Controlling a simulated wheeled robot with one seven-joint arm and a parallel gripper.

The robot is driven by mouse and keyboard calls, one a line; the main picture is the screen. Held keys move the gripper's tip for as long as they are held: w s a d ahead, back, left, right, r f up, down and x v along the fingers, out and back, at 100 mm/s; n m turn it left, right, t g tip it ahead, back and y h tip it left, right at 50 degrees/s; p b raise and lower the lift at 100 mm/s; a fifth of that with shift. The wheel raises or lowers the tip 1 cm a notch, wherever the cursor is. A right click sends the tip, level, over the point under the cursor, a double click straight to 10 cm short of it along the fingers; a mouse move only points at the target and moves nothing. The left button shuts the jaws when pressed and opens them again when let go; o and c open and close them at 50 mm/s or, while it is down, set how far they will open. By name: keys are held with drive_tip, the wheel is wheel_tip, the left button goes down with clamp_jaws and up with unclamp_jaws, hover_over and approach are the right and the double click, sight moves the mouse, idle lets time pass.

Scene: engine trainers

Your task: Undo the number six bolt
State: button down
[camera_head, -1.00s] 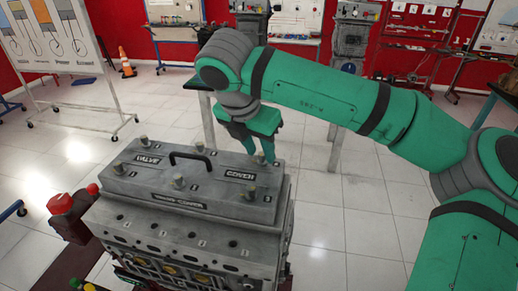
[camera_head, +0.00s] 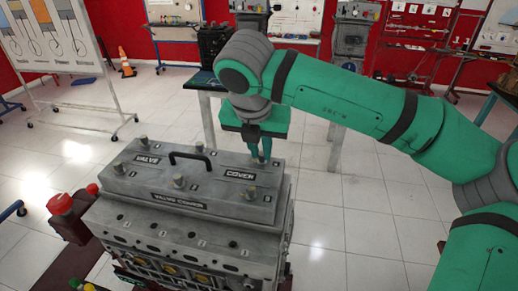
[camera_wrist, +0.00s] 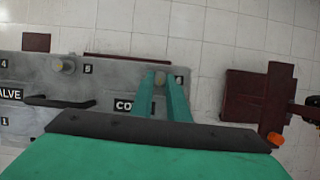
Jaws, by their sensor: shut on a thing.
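The grey valve cover (camera_head: 215,200) sits on top of the engine block and carries several upright bolts beside numbered labels. My gripper (camera_head: 259,153) points down at the cover's back right corner. In the wrist view its two green fingers (camera_wrist: 161,85) stand on either side of the number six bolt (camera_wrist: 160,78), shut on its head. A small dark label lies just right of that bolt. The number five bolt (camera_wrist: 64,66) stands apart to the left. In the head view the fingers mostly hide the number six bolt.
Other bolts stand at the front, such as the front right one (camera_head: 249,192). A green-topped table (camera_head: 203,80) is behind the engine. White tiled floor lies open to the right.

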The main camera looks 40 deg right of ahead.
drive_tip(key=n, duration=0.1)
drive_tip(key=n+y, duration=0.1)
drive_tip(key=n, duration=0.1)
drive_tip(key=n+t, duration=0.1)
drive_tip(key=shift+s+d, duration=0.2)
drive_tip(key=shift+d, duration=0.05)
drive_tip(key=n+y, duration=0.1)
drive_tip(key=n, duration=0.3)
drive_tip(key=shift+d+t+y, duration=0.2)
drive_tip(key=shift+t+y, duration=0.2)
drive_tip(key=n+y, duration=0.1)
drive_tip(key=n, duration=0.3)
drive_tip(key=shift+d+n+y, duration=0.2)
drive_tip(key=shift+n+y, duration=0.1)
drive_tip(key=shift+y, duration=0.1)
drive_tip(key=n, duration=0.2)
drive_tip(key=n+y, duration=0.1)
drive_tip(key=n, duration=0.1)
drive_tip(key=shift+d+g, duration=0.2)
drive_tip(key=shift+g, duration=0.1)
drive_tip(key=shift+n+y, duration=0.3)
drive_tip(key=c, duration=1.7)
unclamp_jaws()
drive_tip(key=shift+r, duration=0.1)
